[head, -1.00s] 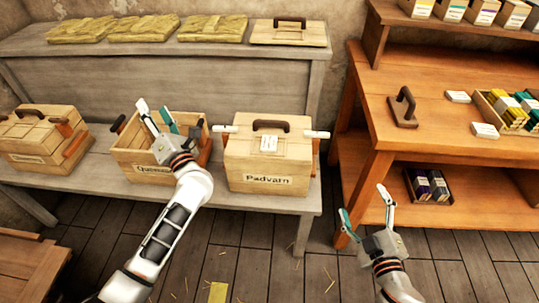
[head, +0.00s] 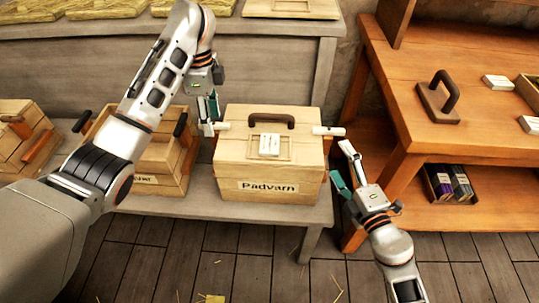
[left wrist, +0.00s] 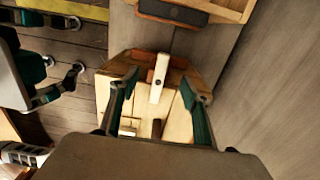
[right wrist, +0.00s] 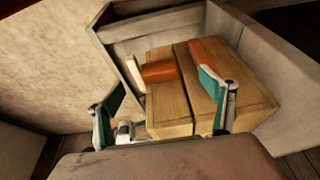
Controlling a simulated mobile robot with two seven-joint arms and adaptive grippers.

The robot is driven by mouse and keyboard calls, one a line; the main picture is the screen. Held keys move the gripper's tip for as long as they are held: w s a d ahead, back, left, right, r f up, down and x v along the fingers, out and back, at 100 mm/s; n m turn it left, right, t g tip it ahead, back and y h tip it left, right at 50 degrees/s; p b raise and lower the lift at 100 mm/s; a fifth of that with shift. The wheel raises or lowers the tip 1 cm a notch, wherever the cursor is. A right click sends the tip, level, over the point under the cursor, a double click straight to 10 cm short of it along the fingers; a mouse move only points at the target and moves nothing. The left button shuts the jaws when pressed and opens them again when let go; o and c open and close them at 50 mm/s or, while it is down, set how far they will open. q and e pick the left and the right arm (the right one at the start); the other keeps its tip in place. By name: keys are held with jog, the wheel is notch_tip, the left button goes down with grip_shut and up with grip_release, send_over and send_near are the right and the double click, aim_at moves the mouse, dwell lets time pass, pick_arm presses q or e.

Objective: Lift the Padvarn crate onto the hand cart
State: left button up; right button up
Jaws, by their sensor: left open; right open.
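The Padvarn crate (head: 240,165) stands closed and upright on the grey bench, with a dark lid handle and a white card on top. A white grip bar sticks out at its left (head: 216,127) and right (head: 329,131) sides. My left gripper (head: 209,116) is open at the left bar; in the left wrist view that bar (left wrist: 159,78) lies between the spread fingers. My right gripper (head: 342,168) is open, right of the crate and below the right bar. The right wrist view shows the crate's side (right wrist: 168,108) ahead of the open fingers. I cannot make out a hand cart.
An orange workbench (head: 400,100) stands close on the right. Plank floor in front is mostly clear.

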aim_at(329, 141)
pick_arm(q)
jog(key=shift+s+d+r, duration=0.1)
jog(key=shift+r, duration=0.7)
jog(key=shift+f, duration=0.3)
jog(key=shift+d+f, duration=0.15)
jog(key=shift+f, duration=0.2)
notch_tip(329, 141, down, 11)
jog(key=shift+f, duration=0.1)
pick_arm(e)
jog(key=x, duration=0.5)
jog(key=r+x, duration=0.1)
jog(key=x, duration=0.1)
jog(key=shift+w+a, duration=0.15)
jog(key=shift+w, duration=0.1)
